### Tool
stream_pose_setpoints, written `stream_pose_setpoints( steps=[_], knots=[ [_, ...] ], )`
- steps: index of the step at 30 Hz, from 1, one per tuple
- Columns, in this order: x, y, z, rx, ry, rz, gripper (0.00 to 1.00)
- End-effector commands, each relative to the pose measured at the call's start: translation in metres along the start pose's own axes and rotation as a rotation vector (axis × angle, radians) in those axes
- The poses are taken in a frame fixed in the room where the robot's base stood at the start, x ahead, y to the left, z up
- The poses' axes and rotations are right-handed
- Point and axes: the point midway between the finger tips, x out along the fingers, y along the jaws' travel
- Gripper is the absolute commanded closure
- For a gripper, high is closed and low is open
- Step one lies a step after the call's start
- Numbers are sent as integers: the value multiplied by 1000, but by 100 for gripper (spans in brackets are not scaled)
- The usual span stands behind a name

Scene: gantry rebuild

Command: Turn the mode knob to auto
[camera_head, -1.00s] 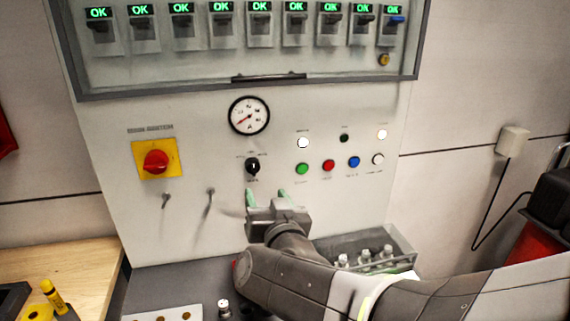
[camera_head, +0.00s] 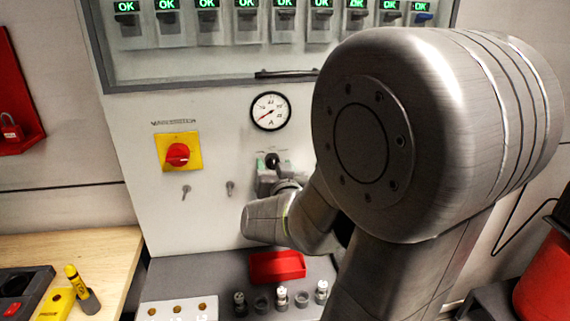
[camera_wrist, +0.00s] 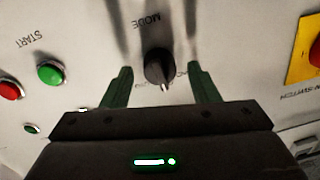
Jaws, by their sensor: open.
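The black mode knob (camera_wrist: 158,67) is on the light panel, with its inverted "MODE" label above it in the wrist view. Its pale pointer mark faces the picture's lower edge, slightly right. The small position labels beside it are partly hidden and unreadable. My gripper (camera_wrist: 160,72) is open, one green finger on each side of the knob, with visible gaps on both sides. In the head view the knob (camera_head: 271,160) shows just below the round gauge, with my gripper (camera_head: 270,166) at it; my wrist hides part of that area.
The gauge (camera_head: 270,111) is above. Green (camera_wrist: 51,73) and red (camera_wrist: 10,90) buttons show in the wrist view. A red tray (camera_head: 277,266) lies on the ledge below.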

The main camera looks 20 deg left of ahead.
Motion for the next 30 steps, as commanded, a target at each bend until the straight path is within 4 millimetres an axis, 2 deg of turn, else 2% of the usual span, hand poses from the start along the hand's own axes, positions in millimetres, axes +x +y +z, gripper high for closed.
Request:
stream_pose_setpoints(
  steps=[9, 16, 23, 30],
  knots=[
    [2, 0, 0, 0, 0, 0, 45],
    [2, 0, 0, 0, 0, 0, 90],
    [2, 0, 1, 15, 2, 0, 90],
    [2, 1, 5, 113, 10, -2, 90]
  ],
)
